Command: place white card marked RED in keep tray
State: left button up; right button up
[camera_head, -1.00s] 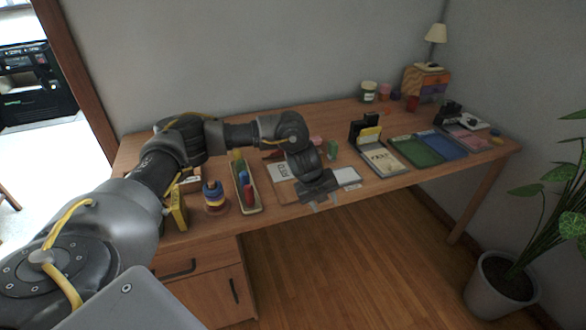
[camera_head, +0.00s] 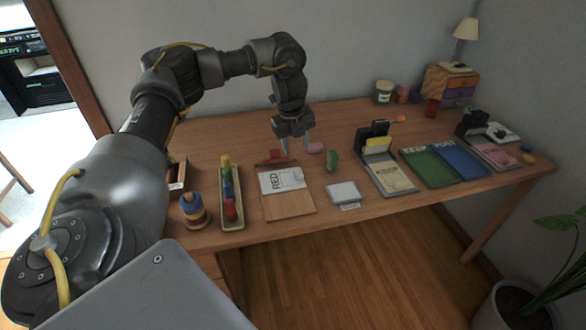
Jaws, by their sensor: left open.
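The white card marked RED (camera_head: 270,183) lies flat on a brown clipboard (camera_head: 288,205) with a red clip, near the middle of the desk. The keep tray (camera_head: 432,168) is the green tray to the right, with KEEP written at its far edge. My left gripper (camera_head: 293,148) points down above the far end of the clipboard, behind the card. It is open and appears empty. My right gripper is not in view.
A long tray of coloured pieces (camera_head: 232,211) and a ring stack (camera_head: 192,210) stand left of the clipboard. A white-topped pad (camera_head: 343,193), a green block (camera_head: 332,161) and a black holder with a yellow card (camera_head: 376,146) lie between clipboard and keep tray. A blue tray (camera_head: 462,162) adjoins it.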

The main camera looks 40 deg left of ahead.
aim_at(299, 169)
pick_arm(q)
notch_tip(299, 169, down, 5)
jog(key=shift+w+r+b, duration=0.15)
jog(key=shift+b, duration=0.75)
jog(key=shift+w+f, duration=0.25)
jog(key=shift+f, duration=0.15)
jog(key=shift+s+f, duration=0.1)
jog(key=shift+f, duration=0.1)
jog(key=shift+f+b, duration=0.4)
jog(key=shift+f, duration=0.2)
jog(key=shift+w+a+f, duration=0.1)
jog(key=shift+w+f, duration=0.1)
jog(key=shift+f, duration=0.4)
jog(key=shift+w+f, duration=0.2)
jog(key=shift+f, duration=0.35)
jog(key=shift+w+f, duration=0.1)
jog(key=shift+f, duration=0.4)
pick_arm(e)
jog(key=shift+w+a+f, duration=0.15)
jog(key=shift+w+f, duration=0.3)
